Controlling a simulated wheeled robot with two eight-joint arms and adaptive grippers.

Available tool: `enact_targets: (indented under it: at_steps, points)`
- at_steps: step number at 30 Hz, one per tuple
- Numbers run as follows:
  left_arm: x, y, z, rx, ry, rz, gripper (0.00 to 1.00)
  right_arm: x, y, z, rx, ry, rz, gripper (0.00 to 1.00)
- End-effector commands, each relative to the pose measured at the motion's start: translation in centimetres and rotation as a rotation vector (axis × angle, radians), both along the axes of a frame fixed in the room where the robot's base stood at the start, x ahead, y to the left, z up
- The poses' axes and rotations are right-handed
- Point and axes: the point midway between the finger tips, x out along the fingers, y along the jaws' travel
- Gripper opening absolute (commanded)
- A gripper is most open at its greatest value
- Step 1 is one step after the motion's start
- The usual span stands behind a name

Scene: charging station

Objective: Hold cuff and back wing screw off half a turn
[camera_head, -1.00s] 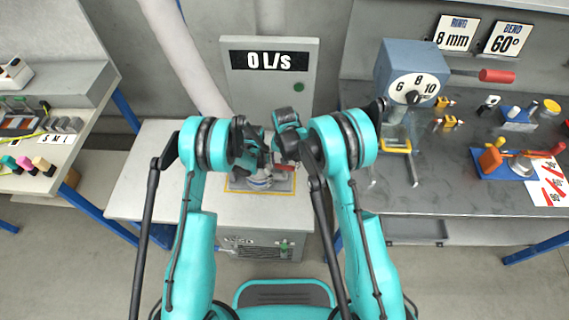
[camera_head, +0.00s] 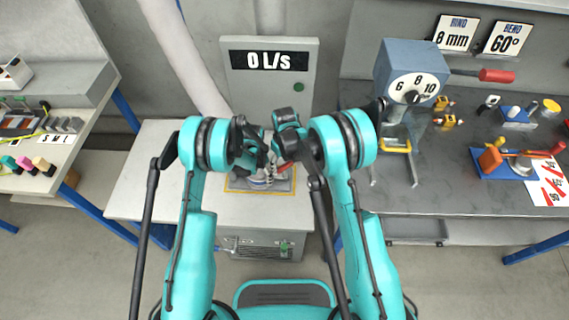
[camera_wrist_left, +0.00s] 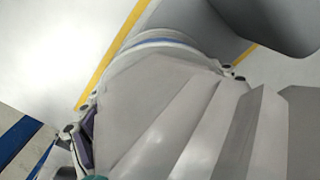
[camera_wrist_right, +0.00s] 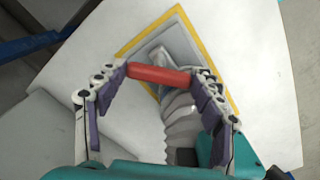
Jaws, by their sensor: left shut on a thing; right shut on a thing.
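The wing screw (camera_wrist_right: 160,75) is a red bar in the right wrist view. It lies crosswise between the two finger ends of my right gripper (camera_wrist_right: 158,73), which is shut on it. The cuff (camera_wrist_right: 180,122) is pale grey and ribbed, below the red bar in that view. In the left wrist view the cuff (camera_wrist_left: 150,100) fills the middle, with a blue band at its far end. My left gripper (camera_head: 258,164) is shut around it, with finger parts at both sides. In the head view my right gripper (camera_head: 284,158) is close beside it, and both hide most of the cuff.
A yellow-bordered plate (camera_wrist_right: 134,45) lies under the cuff on the white bench top (camera_head: 150,185). A grey box (camera_head: 270,95) reading 0 L/s stands behind. The right workbench (camera_head: 460,195) holds a dial machine (camera_head: 408,70) and tools. Clear bench top lies to the left.

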Motion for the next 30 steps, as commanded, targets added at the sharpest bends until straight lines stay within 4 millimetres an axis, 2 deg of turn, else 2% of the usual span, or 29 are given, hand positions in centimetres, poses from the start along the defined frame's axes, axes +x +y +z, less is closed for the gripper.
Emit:
enact_targets:
  at_steps: [9, 26, 27, 29, 30]
  points:
    - [0.03, -0.26, -0.03, -0.005, -0.002, -0.002, 0.50, 0.00, 0.25, -0.02, 0.006, -0.001, 0.130, 0.40]
    - [-0.07, -0.38, -0.05, -0.006, 0.000, -0.005, 0.50, 0.11, 0.30, 0.00, 0.007, -0.003, 0.157, 0.40]
    - [-0.09, -0.38, -0.05, -0.006, 0.000, -0.005, 0.50, 0.13, 0.30, 0.00, 0.007, -0.003, 0.157, 0.76]
    - [-0.08, -0.36, -0.05, -0.006, 0.000, -0.005, 0.50, 0.12, 0.28, -0.01, 0.006, -0.004, 0.157, 0.90]
    - [-0.08, -0.34, -0.05, -0.006, 0.000, -0.005, 0.50, 0.12, 0.24, -0.01, 0.006, -0.003, 0.157, 0.90]
